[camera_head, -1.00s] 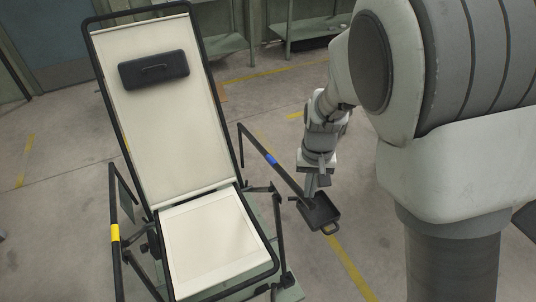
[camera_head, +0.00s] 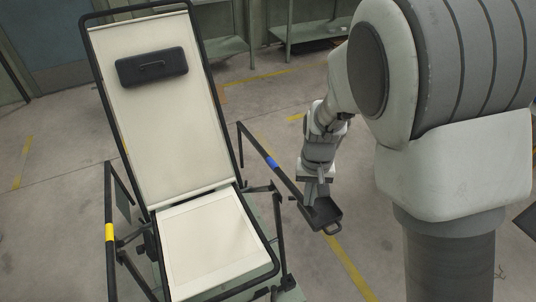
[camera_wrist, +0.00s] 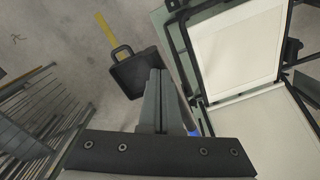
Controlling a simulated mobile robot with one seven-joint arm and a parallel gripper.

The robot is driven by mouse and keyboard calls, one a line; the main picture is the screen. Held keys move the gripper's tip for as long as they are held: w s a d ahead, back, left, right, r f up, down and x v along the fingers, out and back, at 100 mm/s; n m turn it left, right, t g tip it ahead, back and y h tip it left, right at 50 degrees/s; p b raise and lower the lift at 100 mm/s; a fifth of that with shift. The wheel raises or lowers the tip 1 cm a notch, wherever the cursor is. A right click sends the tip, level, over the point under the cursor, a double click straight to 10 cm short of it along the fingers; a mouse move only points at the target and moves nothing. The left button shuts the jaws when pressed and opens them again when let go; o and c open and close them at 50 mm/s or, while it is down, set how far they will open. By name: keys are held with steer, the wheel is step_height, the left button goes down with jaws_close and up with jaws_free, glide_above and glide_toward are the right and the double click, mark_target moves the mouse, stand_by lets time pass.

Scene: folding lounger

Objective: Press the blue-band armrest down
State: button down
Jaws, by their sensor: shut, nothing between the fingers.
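The lounger has a cream seat (camera_head: 208,235) and a tall cream backrest in a black frame. The blue-band armrest is a thin dark bar on its right, with a blue band (camera_head: 272,161), and slopes towards the front. My gripper (camera_head: 309,199) is shut and empty, pointing down by this armrest's front end. I cannot tell whether it touches the bar. In the wrist view, the shut fingers (camera_wrist: 157,92) reach over the scene, with a bit of blue band (camera_wrist: 194,132) beside them. The yellow-band armrest, with its yellow band (camera_head: 109,232), is on the left.
A black tray with a handle (camera_head: 324,213) lies just beyond my gripper; it also shows in the wrist view (camera_wrist: 134,76). A dark headrest pad (camera_head: 151,66) is on the backrest. A green shelf (camera_head: 305,30) stands behind. Floor right of the lounger is mostly clear.

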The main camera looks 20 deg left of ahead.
mark_target(307, 211)
steer(key=shift+f+b, duration=2.1)
steer(key=shift+f, duration=0.95)
steer(key=shift+r+p, duration=2.85)
steer(key=shift+r, duration=0.75)
steer(key=shift+d+r, duration=0.1)
steer(key=shift+r, duration=0.05)
steer(key=s+d+r+m+t+y, duration=0.2)
steer(key=s+d+r+t, duration=0.1)
steer(key=d+r, duration=1.2)
steer(key=s+d+r+m+t+h, duration=0.1)
steer(key=s+d+r+t+h, duration=0.1)
steer(key=s+d+r, duration=0.6)
steer(key=s, duration=0.2)
steer(key=shift+s+m+t, duration=0.3)
steer(key=shift+s+m, duration=0.1)
